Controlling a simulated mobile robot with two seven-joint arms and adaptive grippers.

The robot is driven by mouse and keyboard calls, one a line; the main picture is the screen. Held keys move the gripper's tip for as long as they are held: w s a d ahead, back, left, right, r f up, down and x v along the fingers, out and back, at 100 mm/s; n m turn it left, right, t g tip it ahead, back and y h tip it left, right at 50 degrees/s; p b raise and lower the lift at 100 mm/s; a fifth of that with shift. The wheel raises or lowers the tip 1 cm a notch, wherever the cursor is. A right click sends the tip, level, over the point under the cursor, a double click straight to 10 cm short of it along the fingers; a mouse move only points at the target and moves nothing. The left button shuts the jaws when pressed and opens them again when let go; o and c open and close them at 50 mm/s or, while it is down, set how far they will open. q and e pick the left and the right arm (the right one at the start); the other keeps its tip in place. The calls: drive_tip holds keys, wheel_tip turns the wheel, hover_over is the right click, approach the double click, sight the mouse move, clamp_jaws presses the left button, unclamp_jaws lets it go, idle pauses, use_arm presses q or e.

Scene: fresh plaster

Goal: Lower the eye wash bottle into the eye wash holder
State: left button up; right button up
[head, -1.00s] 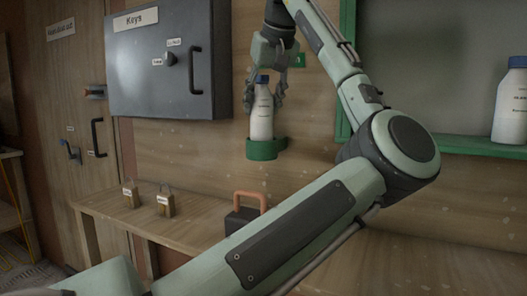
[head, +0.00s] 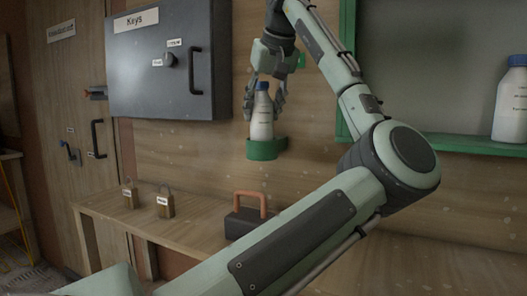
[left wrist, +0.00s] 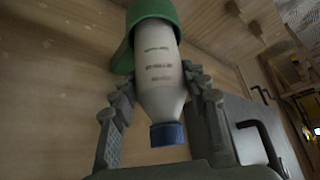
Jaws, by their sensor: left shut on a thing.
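The eye wash bottle (head: 262,118) is white with a blue cap and stands about upright, cap up. My left gripper (head: 264,112) comes from above and is shut on it, one finger on each side. The green eye wash holder (head: 263,150) is fixed to the wooden wall right below. The bottle's lower end is hidden behind the holder's rim. In the left wrist view the bottle (left wrist: 161,95) runs into the holder (left wrist: 152,14) at its base; whether it rests on the bottom cannot be seen. My right gripper is not in view.
A grey key cabinet (head: 160,70) is on the wall to the left. A bench (head: 195,215) below bears two padlocks and a dark box with an orange handle (head: 250,196). Another white bottle (head: 511,105) stands on a green shelf at the right.

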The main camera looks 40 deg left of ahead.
use_arm(q)
drive_tip(key=shift+f+b, duration=0.5)
drive_tip(key=shift+f, duration=0.5)
idle(0.3)
drive_tip(key=o, duration=1.5)
drive_tip(key=shift+c, duration=0.2)
drive_tip(key=v, duration=1.2)
